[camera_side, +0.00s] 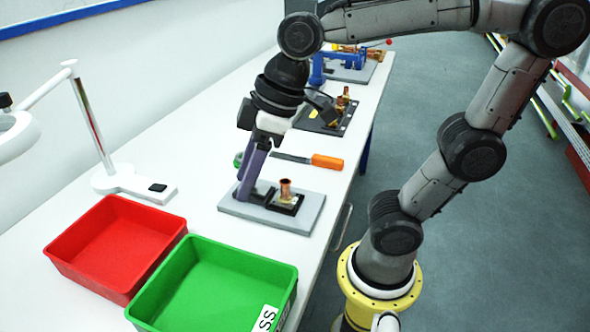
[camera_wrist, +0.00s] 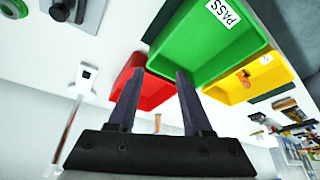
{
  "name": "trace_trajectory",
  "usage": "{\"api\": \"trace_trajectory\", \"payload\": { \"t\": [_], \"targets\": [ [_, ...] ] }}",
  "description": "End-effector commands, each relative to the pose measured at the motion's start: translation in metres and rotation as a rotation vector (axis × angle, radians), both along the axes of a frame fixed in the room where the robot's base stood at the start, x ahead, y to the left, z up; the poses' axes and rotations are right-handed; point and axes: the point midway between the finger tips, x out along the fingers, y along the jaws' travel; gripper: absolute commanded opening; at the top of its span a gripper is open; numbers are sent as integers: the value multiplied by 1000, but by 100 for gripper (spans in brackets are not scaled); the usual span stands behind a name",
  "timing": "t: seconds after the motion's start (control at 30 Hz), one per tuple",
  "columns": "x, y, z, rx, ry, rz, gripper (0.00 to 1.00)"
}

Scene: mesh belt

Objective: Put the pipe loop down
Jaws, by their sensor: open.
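My gripper (camera_side: 248,198) is open, its two dark purple fingers pointing down over the left part of a grey plate (camera_side: 311,214) in the side view. In the wrist view my gripper (camera_wrist: 158,72) shows spread fingers with nothing clearly held between them. A short copper piece (camera_side: 286,190) stands upright in a black holder on the plate, to the right of the fingers and apart from them. A copper-coloured piece (camera_wrist: 243,78) lies in a yellow bin (camera_wrist: 282,74) in the wrist view. I cannot tell whether either is the pipe loop.
A red bin (camera_side: 72,262) and a green bin (camera_side: 215,243) stand at the table's front. A lamp (camera_side: 128,182) stands at left. An orange-handled tool (camera_side: 327,161) and a dark fixture (camera_side: 330,125) lie behind the plate. White table shows between lamp and plate.

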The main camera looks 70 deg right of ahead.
Motion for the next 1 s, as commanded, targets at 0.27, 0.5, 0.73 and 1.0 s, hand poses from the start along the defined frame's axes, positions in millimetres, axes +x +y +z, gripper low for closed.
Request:
{"api": "trace_trajectory", "payload": {
  "t": [0.27,0.5,0.73,1.0],
  "targets": [
    [-62,-78,-28,4,-89,-450,50],
    [-71,-87,-34,4,-101,-518,50],
    [-70,-86,-34,4,-100,-514,50],
    [-70,-86,-34,5,-100,-513,50]
  ]
}}
